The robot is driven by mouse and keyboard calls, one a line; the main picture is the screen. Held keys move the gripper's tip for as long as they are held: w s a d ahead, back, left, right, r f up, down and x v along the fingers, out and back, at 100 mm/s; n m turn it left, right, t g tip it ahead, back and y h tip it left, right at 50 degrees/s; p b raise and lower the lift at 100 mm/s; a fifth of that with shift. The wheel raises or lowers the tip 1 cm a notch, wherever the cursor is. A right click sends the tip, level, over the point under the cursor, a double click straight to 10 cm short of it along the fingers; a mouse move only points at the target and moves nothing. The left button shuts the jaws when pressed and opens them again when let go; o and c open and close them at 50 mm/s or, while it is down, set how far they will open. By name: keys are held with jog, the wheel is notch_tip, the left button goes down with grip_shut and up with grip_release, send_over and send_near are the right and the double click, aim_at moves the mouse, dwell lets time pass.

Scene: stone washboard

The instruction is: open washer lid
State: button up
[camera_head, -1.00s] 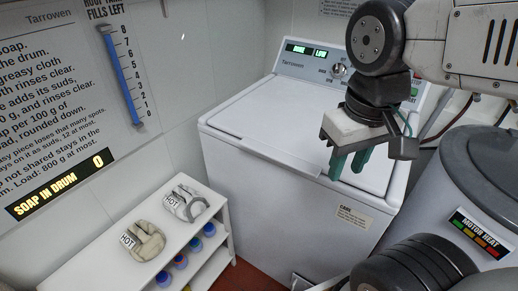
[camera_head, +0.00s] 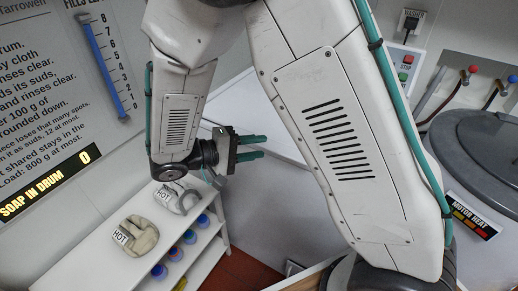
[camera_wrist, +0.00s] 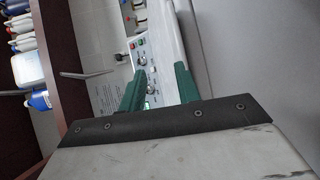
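The white washer shows in the head view between my arm links, with part of its lid (camera_head: 265,103) and its grey-white front (camera_head: 285,210). The visible lid looks flat, but my arm hides much of it and the washer's panel. My gripper (camera_head: 262,146) is at the washer's front left, its two green fingers pointing right, apart and with nothing between them. Whether they touch the lid's edge cannot be told. In the wrist view the open fingers (camera_wrist: 158,90) stand before the washer's control panel (camera_wrist: 145,62), which has knobs and a lit green display.
A white shelf (camera_head: 88,262) with two HOT-labelled mitts, one of them a beige mitt (camera_head: 135,236), and several small jars stands left, close below my wrist. A grey drum machine (camera_head: 480,150) stands right. A wall outlet (camera_head: 409,24) and stop buttons (camera_head: 404,75) are behind.

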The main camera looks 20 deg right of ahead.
aim_at(262, 148)
jog(key=w+a+f+n+t+h, duration=0.1)
jog(key=w+a+f+t+h, duration=0.1)
jog(key=a+f+t, duration=0.25)
jog(key=shift+n, duration=0.3)
jog(key=x, duration=0.5)
jog(key=f+x, duration=0.1)
jog(key=x, duration=0.1)
jog(key=shift+w+d, duration=0.15)
jog(key=shift+d, duration=0.2)
jog(key=shift+g, duration=0.35)
jog(key=shift+c, duration=0.3)
jog(key=shift+r, duration=0.1)
grip_shut()
